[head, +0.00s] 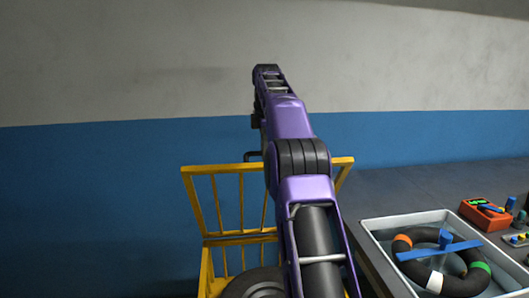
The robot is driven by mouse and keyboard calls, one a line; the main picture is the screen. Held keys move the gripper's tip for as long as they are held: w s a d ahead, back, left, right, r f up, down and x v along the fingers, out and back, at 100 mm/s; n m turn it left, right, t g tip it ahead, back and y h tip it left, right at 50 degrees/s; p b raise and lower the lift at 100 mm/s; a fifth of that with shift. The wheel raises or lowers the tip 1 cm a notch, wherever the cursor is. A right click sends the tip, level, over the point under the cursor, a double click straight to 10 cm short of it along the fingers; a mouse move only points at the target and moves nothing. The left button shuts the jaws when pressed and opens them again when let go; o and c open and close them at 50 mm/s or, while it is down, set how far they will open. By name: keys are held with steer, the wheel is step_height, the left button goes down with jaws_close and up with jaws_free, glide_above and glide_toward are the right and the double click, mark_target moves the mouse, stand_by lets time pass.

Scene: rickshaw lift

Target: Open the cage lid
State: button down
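The cage (207,272) is a yellow barred frame low in the middle of the head view, against the blue part of the wall. Its barred yellow lid (194,202) stands up at a steep tilt, with its top edge well above the cage body. A small dark piece (250,156) sticks out at the lid's top edge, left of my arm; I cannot tell whether it is a handle. My purple and black arm reaches up in front of the cage and covers the middle of the lid. I see no fingertips; the arm hides that area.
A dark table (400,190) stands at the right. On it are a pale tray (372,226) of liquid with a black ring (411,264) and blue bar, an orange meter (484,213), and several small parts. The wall (90,200) behind is bare.

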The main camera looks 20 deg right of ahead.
steer(key=shift+f, duration=0.35)
steer(key=c, duration=0.8)
jaws_free()
steer(key=shift+w+f, duration=0.1)
steer(key=shift+w, duration=0.15)
steer(key=shift+c, duration=0.2)
steer(key=shift+o, duration=0.2)
steer(key=shift+s+r, duration=0.1)
steer(key=shift+r, duration=0.1)
steer(key=shift+r, duration=0.1)
